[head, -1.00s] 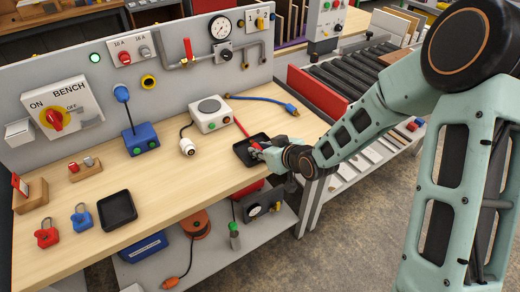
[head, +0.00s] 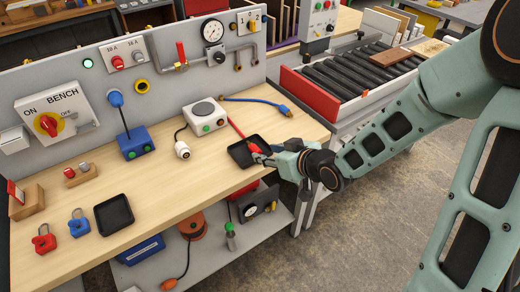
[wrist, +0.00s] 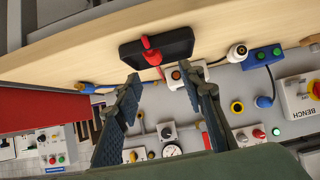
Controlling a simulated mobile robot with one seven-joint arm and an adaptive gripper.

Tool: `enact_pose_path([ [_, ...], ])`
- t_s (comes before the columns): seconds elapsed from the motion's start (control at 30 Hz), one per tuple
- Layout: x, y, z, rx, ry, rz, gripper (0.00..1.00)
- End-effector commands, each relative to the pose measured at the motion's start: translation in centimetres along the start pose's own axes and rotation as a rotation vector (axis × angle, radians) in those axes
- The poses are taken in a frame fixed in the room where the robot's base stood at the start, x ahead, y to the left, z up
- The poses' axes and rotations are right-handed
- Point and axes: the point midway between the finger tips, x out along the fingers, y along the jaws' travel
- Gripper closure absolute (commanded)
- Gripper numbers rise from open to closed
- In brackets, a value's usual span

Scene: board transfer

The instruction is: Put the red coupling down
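The red coupling (head: 255,149) lies in the black tray (head: 236,153) near the right end of the bench, with its red line running back over the tray edge. In the wrist view the coupling (wrist: 151,55) shows against the dark tray (wrist: 182,44). My gripper (head: 272,158) is just to the right of the tray at the bench's front edge. In the wrist view my gripper (wrist: 160,76) has its two fingers wide apart, with nothing held between them. The fingertips look clear of the coupling.
A white box with a round plate (head: 206,114) and a blue line (head: 256,100) lie behind the tray. A second black tray (head: 114,214) and red (head: 43,240) and blue (head: 79,223) padlocks sit at left. A roller conveyor (head: 345,75) stands at right.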

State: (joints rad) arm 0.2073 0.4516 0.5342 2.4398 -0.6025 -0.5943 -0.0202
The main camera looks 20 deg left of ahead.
Motion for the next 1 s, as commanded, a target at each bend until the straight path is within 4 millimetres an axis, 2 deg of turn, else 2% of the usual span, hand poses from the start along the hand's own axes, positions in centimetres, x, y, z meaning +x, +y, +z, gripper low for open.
enact_pose_path([
  [0.1,-2.0,0.1,-0.2,0.0,0.0,0.003,0.63],
  [0.23,-3.0,0.0,-0.1,0.0,0.0,0.001,0.63],
  [0.83,-3.3,0.1,0.0,0.0,0.0,0.002,0.63],
  [0.93,-3.2,1.6,-0.4,-0.002,0.0,0.036,0.63],
  [1.0,-3.3,4.2,-1.0,-0.004,-0.001,0.095,0.63],
])
